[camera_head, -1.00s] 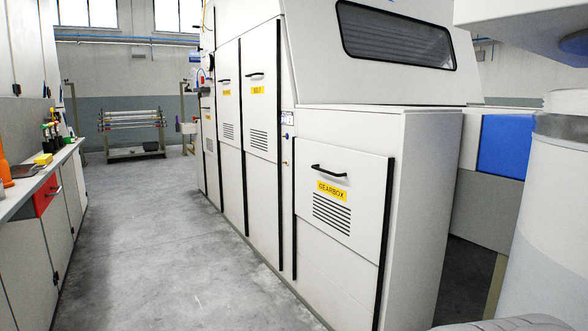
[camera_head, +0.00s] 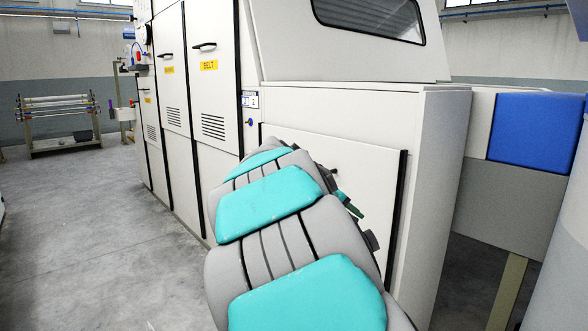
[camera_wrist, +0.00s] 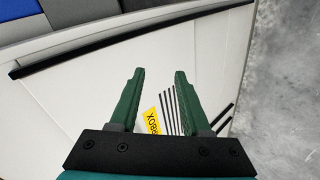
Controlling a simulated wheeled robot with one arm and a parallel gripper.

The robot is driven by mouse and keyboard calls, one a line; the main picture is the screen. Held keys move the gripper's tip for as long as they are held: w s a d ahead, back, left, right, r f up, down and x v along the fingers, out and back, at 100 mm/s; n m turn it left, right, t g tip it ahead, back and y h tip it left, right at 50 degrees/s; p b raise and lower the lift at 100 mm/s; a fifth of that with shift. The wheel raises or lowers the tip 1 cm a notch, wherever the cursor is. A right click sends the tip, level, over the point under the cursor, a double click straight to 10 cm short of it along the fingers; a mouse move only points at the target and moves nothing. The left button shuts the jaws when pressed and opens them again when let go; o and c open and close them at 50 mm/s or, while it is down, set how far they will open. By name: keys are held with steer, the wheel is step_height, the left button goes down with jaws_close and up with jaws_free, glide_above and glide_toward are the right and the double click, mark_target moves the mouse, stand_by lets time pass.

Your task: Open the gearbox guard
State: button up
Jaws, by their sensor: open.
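The gearbox guard is a white panel (camera_head: 365,175) low on the near end of the machine, with a black strip along its right edge. My arm covers much of it in the head view, hiding its label and most or all of its handle. In the wrist view the guard (camera_wrist: 90,95) fills the middle, tilted, with a partly hidden yellow label (camera_wrist: 152,121) and dark vent slots beside it. My gripper (camera_wrist: 160,72) is open in front of the guard, with nothing between its green fingers. I cannot make out the handle in the wrist view. The guard looks closed.
The tall belt guard (camera_head: 206,75) and another labelled door (camera_head: 172,90) stand to the left. A blue panel (camera_head: 535,127) is at the right. Grey floor (camera_head: 80,225) is clear on the left; a rack of rollers (camera_head: 58,120) stands farther back.

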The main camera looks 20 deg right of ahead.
steer(key=w+a+r+n+t+h, duration=0.1)
steer(key=w+r+n+t, duration=0.1)
steer(key=w, duration=0.6)
steer(key=w+a+r+n+t, duration=0.2)
steer(key=w+t, duration=0.1)
steer(key=w, duration=0.6)
steer(key=w+a+r+n+t+h, duration=0.1)
steer(key=w+r+n+t, duration=0.1)
steer(key=w, duration=0.6)
steer(key=shift+x, duration=3.75)
steer(key=shift+d, duration=0.1)
steer(key=shift+s, duration=0.1)
jaws_close()
